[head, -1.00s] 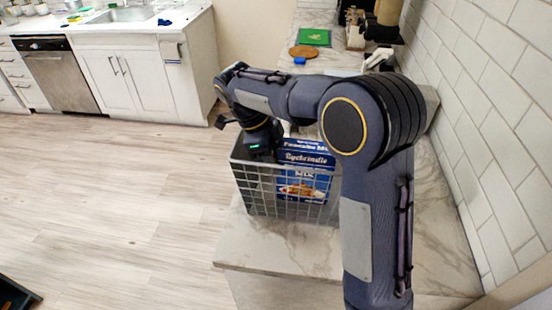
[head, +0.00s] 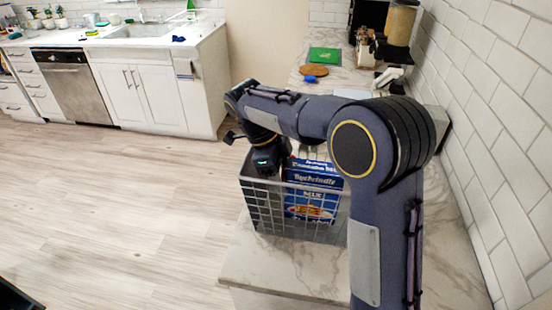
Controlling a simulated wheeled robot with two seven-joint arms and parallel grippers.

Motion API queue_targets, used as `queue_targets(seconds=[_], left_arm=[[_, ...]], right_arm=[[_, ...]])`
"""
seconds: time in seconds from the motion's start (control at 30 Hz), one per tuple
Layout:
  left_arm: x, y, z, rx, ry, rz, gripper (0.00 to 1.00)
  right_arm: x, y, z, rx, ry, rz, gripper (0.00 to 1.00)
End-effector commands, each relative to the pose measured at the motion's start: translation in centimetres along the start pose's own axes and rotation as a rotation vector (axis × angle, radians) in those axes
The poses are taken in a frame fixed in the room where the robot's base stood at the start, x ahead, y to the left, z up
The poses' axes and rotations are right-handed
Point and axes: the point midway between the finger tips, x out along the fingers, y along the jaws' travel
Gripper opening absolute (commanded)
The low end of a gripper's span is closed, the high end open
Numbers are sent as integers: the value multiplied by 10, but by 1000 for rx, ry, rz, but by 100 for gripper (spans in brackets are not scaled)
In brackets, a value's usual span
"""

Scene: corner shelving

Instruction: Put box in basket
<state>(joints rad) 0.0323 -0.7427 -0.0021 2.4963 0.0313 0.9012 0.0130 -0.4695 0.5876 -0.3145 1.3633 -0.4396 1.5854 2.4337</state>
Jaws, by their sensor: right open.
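A blue box with white lettering and a food picture (head: 314,193) stands upright inside the grey wire basket (head: 262,211), its top showing above the rim. The basket sits on the marble-look counter. My right gripper (head: 268,160) is at the basket's left side, pointing down just left of the box. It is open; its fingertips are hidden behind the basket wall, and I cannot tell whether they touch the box. My left gripper is not in view.
My right arm crosses above the counter (head: 270,262). Further back lie a green board (head: 324,55), a round brown board (head: 314,71) and a blue item (head: 309,79). A tiled wall bounds the right. Open floor lies left.

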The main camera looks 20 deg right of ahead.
Motion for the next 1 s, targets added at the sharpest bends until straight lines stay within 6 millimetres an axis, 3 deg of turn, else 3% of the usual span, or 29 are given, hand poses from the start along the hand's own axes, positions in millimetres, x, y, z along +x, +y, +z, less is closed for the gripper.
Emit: queue_targets(seconds=[0.3, 0.5, 0.7, 1.0], left_arm=[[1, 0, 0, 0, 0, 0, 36], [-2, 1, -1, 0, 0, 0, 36], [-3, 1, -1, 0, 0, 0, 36], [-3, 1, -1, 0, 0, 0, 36]], right_arm=[[-66, 0, 1, 1, -3, -4, 64], [-99, 0, 1, 0, -2, -2, 64], [-112, 0, 0, -1, -1, -1, 64], [-112, 0, 0, -1, -1, 0, 64]])
